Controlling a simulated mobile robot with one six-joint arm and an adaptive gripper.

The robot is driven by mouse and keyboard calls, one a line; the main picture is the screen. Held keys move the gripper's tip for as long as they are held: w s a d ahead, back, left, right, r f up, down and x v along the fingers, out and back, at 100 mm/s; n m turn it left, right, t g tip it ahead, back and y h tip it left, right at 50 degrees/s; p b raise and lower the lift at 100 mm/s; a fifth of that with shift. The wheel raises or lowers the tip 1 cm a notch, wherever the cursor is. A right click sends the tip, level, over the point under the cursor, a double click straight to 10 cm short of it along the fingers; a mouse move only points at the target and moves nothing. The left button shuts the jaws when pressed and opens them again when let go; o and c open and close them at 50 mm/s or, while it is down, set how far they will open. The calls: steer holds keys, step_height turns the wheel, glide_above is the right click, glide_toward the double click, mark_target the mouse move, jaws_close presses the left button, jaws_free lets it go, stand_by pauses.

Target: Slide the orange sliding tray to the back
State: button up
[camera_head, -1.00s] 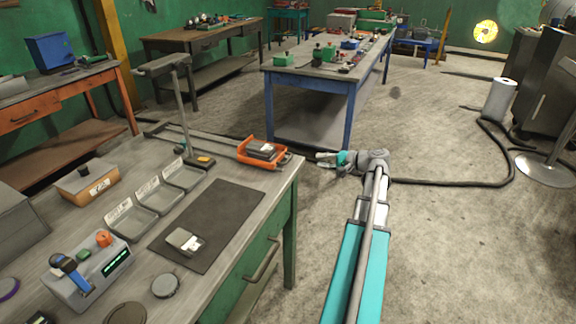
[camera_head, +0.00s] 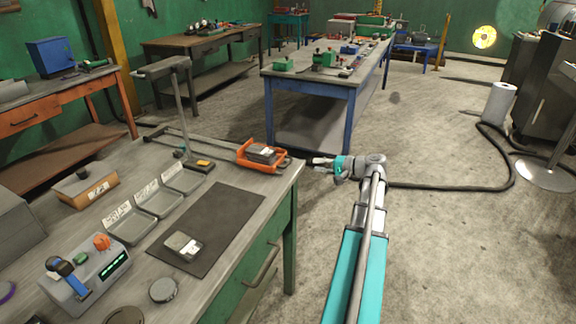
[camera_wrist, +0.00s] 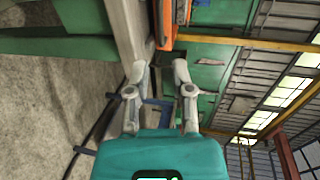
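The orange sliding tray (camera_head: 243,158) sits at the right end of the near workbench, with a dark grey boxy item (camera_head: 262,153) in it. A grey bar or handle shows at its right side, near the bench edge. My gripper (camera_head: 316,163) is just off that edge, to the right of the tray, with a small gap between them. In the wrist view the orange tray (camera_wrist: 164,22) shows at the top, beyond my gripper (camera_wrist: 159,69). The two fingers are spread apart with nothing held between them.
The near workbench (camera_head: 225,283) also bears a dark mat, shallow grey bins (camera_head: 157,202), a lamp-like stand (camera_head: 180,105) and a control box (camera_head: 90,278). A blue-legged table (camera_head: 310,85) stands behind. Open floor with a black hose lies to the right.

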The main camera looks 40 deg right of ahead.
mark_target(288, 164)
steer(key=b+x, duration=0.2)
steer(key=x, duration=1)
jaws_close()
